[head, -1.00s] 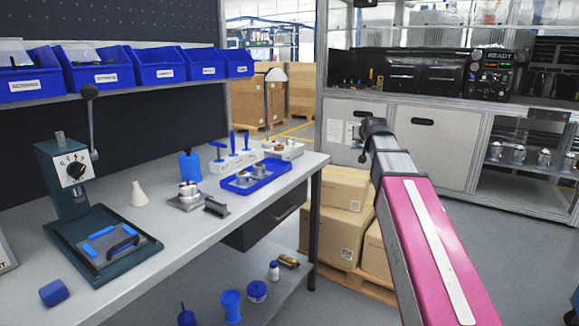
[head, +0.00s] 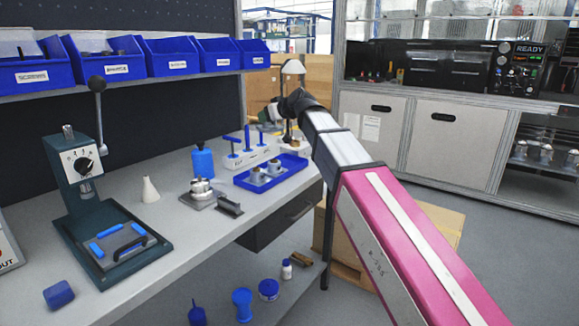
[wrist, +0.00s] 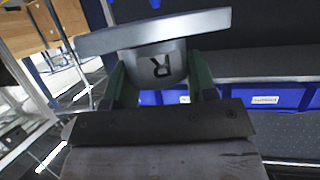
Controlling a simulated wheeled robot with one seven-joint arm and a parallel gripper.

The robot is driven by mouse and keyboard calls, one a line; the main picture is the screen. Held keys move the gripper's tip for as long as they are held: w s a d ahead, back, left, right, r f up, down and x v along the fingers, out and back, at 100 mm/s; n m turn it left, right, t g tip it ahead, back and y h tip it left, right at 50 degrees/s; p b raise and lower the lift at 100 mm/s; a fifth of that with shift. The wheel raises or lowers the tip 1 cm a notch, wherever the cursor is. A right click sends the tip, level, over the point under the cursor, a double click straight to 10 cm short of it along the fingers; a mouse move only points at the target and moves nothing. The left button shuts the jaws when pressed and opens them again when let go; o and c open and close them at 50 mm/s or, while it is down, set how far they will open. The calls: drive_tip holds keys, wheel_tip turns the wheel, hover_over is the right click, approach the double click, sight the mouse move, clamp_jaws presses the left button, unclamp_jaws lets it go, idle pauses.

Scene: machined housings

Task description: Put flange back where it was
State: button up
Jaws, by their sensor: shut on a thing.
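My gripper (wrist: 159,80) is shut on a grey metal flange (wrist: 160,33). In the wrist view its two green fingers clasp the round boss, which bears a dark letter, and the wide plate lies beyond the fingertips. In the head view my gripper (head: 273,112) is small and partly hidden by my wrist, above the far right end of the workbench; the flange cannot be made out there. A blue tray (head: 242,182) on the bench holds metal flange-like parts (head: 258,175). Another metal part (head: 200,187) sits on a grey plate left of the tray.
A white block with blue-handled tools (head: 250,156), a blue bottle (head: 203,161), a white cone (head: 150,190) and a dark green press (head: 85,190) stand on the bench (head: 190,240). Blue bins (head: 105,60) line the shelf above. A lamp (head: 293,68) is near my wrist.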

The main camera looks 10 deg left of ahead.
drive_tip(key=shift+s+a+r+n+y, duration=0.15)
drive_tip(key=shift+s+a, duration=0.15)
drive_tip(key=shift+a, duration=0.2)
drive_tip(key=shift+s+a+n+y, duration=0.15)
drive_tip(key=shift+s+a, duration=0.1)
drive_tip(key=shift+a, duration=0.2)
drive_tip(key=w+d+f, duration=0.7)
drive_tip(key=w+f, duration=0.1)
drive_tip(key=f, duration=0.2)
drive_tip(key=shift+w+d+f, duration=0.2)
drive_tip(key=shift+w+f, duration=0.05)
drive_tip(key=shift+f, duration=0.15)
drive_tip(key=shift+f, duration=0.65)
drive_tip(key=o, duration=1.3)
drive_tip(key=shift+c, duration=0.2)
drive_tip(key=r+v, duration=0.1)
drive_tip(key=v, duration=1.1)
drive_tip(key=shift+r, duration=0.25)
